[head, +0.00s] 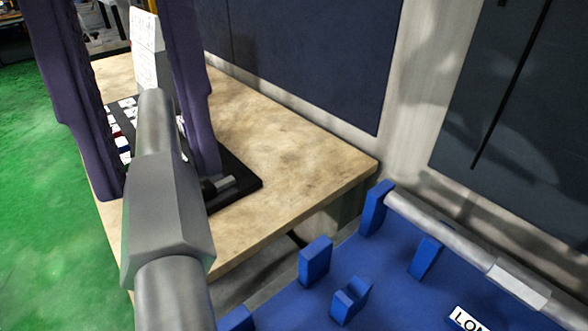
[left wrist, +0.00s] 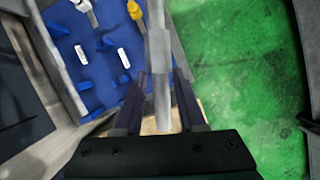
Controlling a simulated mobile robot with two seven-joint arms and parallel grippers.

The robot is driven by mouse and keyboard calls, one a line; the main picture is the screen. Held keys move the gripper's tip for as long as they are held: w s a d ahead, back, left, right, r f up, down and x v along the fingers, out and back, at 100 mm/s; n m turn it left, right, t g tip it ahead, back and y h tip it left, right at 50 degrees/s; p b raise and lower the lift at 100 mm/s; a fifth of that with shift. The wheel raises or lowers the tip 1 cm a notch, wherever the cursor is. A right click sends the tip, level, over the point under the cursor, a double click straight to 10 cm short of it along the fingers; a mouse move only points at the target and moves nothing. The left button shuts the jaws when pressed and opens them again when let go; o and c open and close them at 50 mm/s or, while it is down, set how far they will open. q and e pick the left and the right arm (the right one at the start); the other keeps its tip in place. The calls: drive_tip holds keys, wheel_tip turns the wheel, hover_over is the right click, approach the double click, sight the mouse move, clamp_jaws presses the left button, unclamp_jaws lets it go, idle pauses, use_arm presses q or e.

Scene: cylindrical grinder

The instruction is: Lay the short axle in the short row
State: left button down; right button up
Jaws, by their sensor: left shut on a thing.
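My left gripper (head: 158,185) has its two dark purple fingers on either side of a grey metal axle (head: 165,215) with a thick faceted collar. It is shut on this axle, which reaches toward the camera and fills the lower left of the head view. The left wrist view shows the axle (left wrist: 158,55) between the fingers (left wrist: 160,108). A blue rack (head: 400,300) with upright supports is at the lower right of the head view. Its label, partly cut off, begins "LO". The rack (left wrist: 80,62) also shows in the left wrist view. The short row cannot be told apart.
Another grey axle (head: 450,240) with a collar lies along the rack's far side. A wooden table (head: 290,150) holds a black tray (head: 245,190) with small items, partly behind my gripper. A dark panelled wall (head: 300,50) stands behind. Green floor (head: 40,200) is clear at left.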

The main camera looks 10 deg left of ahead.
wheel_tip(320, 180, down, 15)
drive_tip(key=b, duration=1.2)
drive_tip(key=shift+b, duration=0.3)
use_arm(q)
drive_tip(key=f+n+b, duration=0.1)
drive_tip(key=f, duration=1)
drive_tip(key=d+f+n+b, duration=0.1)
drive_tip(key=f+b, duration=0.1)
drive_tip(key=f, duration=0.9)
drive_tip(key=d+f+n+h+b, duration=0.1)
drive_tip(key=f+b, duration=0.1)
drive_tip(key=f, duration=1)
drive_tip(key=shift+d+t, duration=0.2)
drive_tip(key=shift+t, duration=0.1)
use_arm(e)
wheel_tip(320, 180, down, 5)
drive_tip(key=shift+f, duration=0.15)
use_arm(q)
drive_tip(key=shift+f, duration=0.15)
drive_tip(key=shift+f, duration=0.6)
use_arm(e)
drive_tip(key=shift+r, duration=0.35)
use_arm(q)
drive_tip(key=c, duration=0.5)
unclamp_jaws()
use_arm(e)
drive_tip(key=shift+w, duration=0.1)
drive_tip(key=shift+f, duration=0.1)
